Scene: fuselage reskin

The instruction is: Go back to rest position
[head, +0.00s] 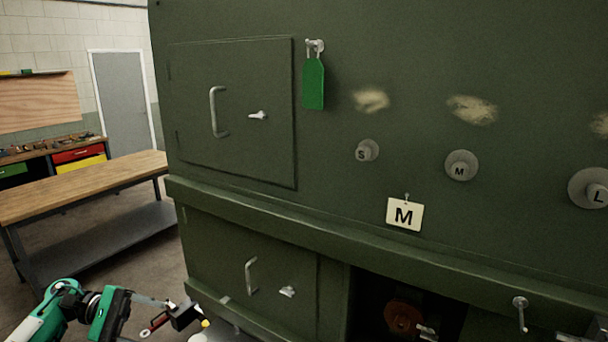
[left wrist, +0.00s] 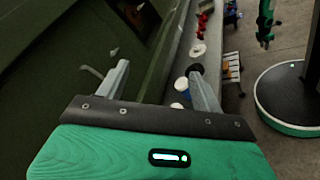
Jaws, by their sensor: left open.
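My left gripper (left wrist: 162,82) is open, with nothing between its fingers in the left wrist view. In the head view it shows at the lower left, in front of the green fuselage panel (head: 250,235), at the end of my green and white arm. A shelf or tray edge with small parts lies beyond the fingers in the left wrist view. A green arm end (left wrist: 265,25), which looks like my right one, shows at the top right there; its fingers are too small to read.
The fuselage has a closed upper door (head: 235,115), a closed lower door (head: 265,285) and a dark open bay (head: 375,305). A green tag (head: 313,84) and an M card (head: 404,214) hang on it. A wooden workbench (head: 85,186) stands at the left, with floor between.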

